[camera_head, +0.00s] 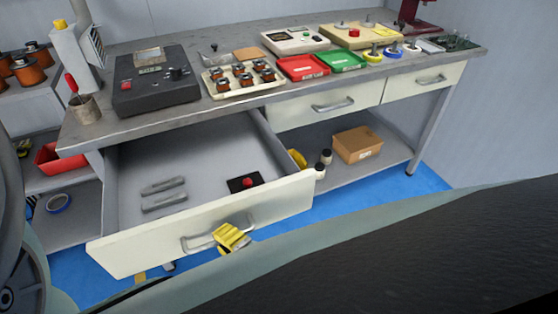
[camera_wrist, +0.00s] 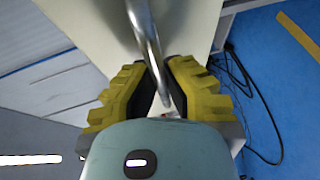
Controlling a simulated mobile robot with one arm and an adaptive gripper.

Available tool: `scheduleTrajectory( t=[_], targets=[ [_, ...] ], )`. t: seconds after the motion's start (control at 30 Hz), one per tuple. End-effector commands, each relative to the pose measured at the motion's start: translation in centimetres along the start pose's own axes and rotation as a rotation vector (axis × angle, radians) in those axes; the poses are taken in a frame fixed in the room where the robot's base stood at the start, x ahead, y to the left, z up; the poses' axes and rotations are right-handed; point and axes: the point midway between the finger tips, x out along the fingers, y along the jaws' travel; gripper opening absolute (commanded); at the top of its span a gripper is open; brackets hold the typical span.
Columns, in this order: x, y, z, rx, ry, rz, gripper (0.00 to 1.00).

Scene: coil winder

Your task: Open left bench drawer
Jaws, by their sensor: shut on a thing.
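The left bench drawer (camera_head: 203,225) is pulled well out of the bench in the head view, and its inside shows. Its metal bar handle (camera_head: 192,243) is on the cream front panel. My gripper (camera_head: 232,237) has yellow fingers and is at the handle's right part. In the wrist view the handle (camera_wrist: 147,40) runs down between the yellow fingers of my gripper (camera_wrist: 167,90), which are shut on it. Two grey metal tools (camera_head: 163,193) and a black pad with a red knob (camera_head: 245,182) lie in the drawer.
The bench top (camera_head: 215,112) carries a black device (camera_head: 152,82), a tray of coils (camera_head: 243,82) and red and green trays. Two other drawers, middle (camera_head: 330,103) and right (camera_head: 425,82), are closed. A cardboard box (camera_head: 357,145) sits on the lower shelf.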

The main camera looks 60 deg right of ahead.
Motion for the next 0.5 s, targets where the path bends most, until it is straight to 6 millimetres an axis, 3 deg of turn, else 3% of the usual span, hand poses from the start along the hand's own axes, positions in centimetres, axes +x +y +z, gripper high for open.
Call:
scheduleTrajectory(
  t=[0.03, 0.07, 0.33, 0.5],
  targets=[
    [-0.09, -0.11, 0.02, 0.001, -0.003, -0.003, 0.00],
    [-0.08, -0.11, 0.02, 0.001, -0.003, -0.003, 0.11],
    [-0.05, -0.06, 0.03, 0.001, -0.002, -0.002, 0.39],
    [-0.03, -0.04, 0.03, 0.001, -0.002, -0.001, 0.41]
  ],
)
